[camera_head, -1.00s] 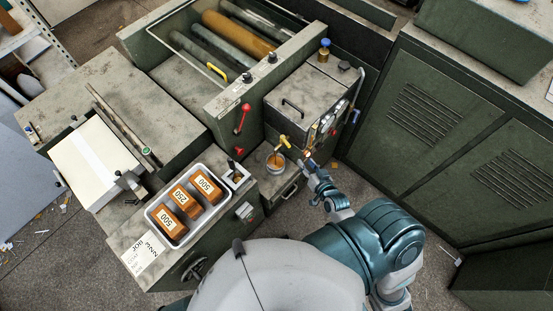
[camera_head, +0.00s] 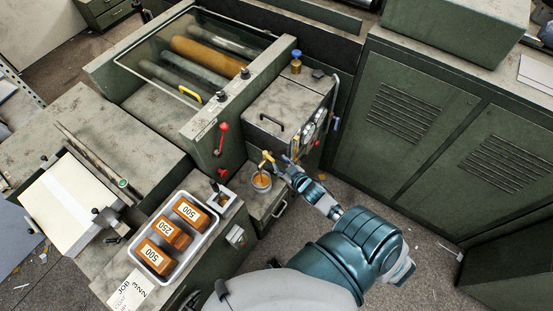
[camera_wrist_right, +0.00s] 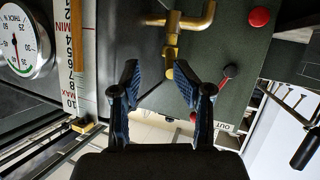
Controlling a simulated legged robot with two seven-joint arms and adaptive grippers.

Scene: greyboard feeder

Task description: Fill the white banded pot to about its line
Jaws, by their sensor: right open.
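The white banded pot (camera_head: 261,186) stands on a small ledge below the brass tap (camera_head: 268,158). Orange-brown colour shows inside it; I cannot read its level against the line. Whether liquid is running from the tap is too small to tell. My right gripper (camera_head: 288,163) is just right of the tap, above the pot's right side. In the right wrist view my right gripper (camera_wrist_right: 160,88) is open and empty, with the brass tap (camera_wrist_right: 172,45) ahead of and between its fingers. My left gripper is out of view.
A grey tray (camera_head: 202,243) with several labelled orange-brown blocks lies left of the pot. A red-knobbed lever (camera_head: 222,137) is on the machine panel. A dial gauge (camera_wrist_right: 20,42) and MIN/MAX scale (camera_wrist_right: 68,60) show beside my gripper. Green cabinets (camera_head: 420,130) stand at right.

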